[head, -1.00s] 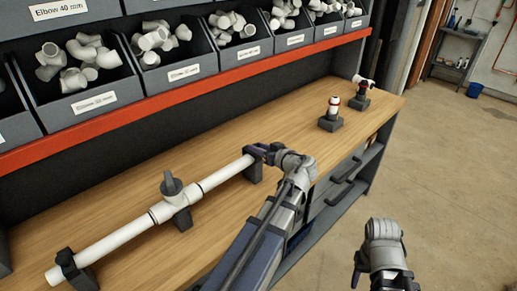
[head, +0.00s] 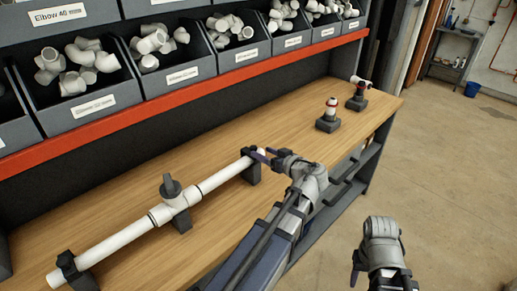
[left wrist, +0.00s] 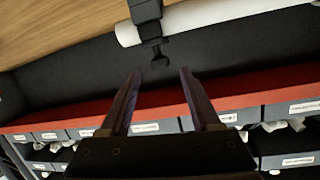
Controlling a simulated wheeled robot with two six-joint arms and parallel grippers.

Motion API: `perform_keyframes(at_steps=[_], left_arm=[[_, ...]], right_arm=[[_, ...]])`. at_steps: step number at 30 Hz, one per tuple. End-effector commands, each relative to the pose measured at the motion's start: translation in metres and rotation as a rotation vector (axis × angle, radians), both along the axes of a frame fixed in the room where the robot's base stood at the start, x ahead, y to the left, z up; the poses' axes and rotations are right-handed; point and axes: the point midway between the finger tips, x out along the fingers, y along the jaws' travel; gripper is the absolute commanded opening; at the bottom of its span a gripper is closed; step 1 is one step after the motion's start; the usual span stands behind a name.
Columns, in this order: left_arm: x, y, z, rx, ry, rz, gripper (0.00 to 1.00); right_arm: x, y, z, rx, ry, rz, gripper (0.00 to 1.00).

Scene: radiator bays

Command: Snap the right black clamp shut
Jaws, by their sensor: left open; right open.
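The right black clamp (head: 251,172) stands at the right end of a white pipe (head: 217,179) on the bench. In the left wrist view the clamp (left wrist: 148,22) crosses the pipe (left wrist: 215,14), and its T-ended tab (left wrist: 160,58) sticks out toward my fingers. I cannot tell for sure whether the clamp is latched. My left gripper (head: 262,155) is open and empty at the clamp. In the left wrist view the tab lies between and just beyond its fingertips (left wrist: 159,73), seemingly untouched. My right gripper (head: 356,268) is off the bench, over the floor, its fingers mostly hidden.
Two small fittings on black blocks (head: 328,122) (head: 357,102) stand farther along the bench. Bins of white elbows (head: 80,80) sit above a red shelf edge (head: 180,97).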

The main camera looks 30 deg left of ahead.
Motion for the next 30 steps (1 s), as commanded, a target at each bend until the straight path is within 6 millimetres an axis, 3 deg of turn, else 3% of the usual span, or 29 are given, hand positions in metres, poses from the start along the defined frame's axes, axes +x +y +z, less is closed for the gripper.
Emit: perform_keyframes(at_steps=[3,9,25,28,30], left_arm=[[-0.007,-0.016,0.006,0.000,0.000,-0.002,0.64],[-0.013,-0.029,0.009,0.000,0.000,0.000,0.64],[-0.013,-0.030,0.008,-0.001,0.002,0.000,0.64],[-0.018,-0.037,-0.001,-0.029,0.055,-0.011,0.64],[-0.026,-0.050,-0.019,-0.077,0.155,-0.039,0.64]], right_arm=[[0.000,0.000,0.006,0.000,0.000,0.000,0.50],[0.000,0.000,0.009,0.000,0.000,0.000,0.50],[0.000,0.000,0.009,0.000,0.000,0.000,0.50],[0.000,0.000,0.009,0.000,0.000,0.000,0.50],[0.000,0.000,0.009,0.000,0.000,0.000,0.50]])
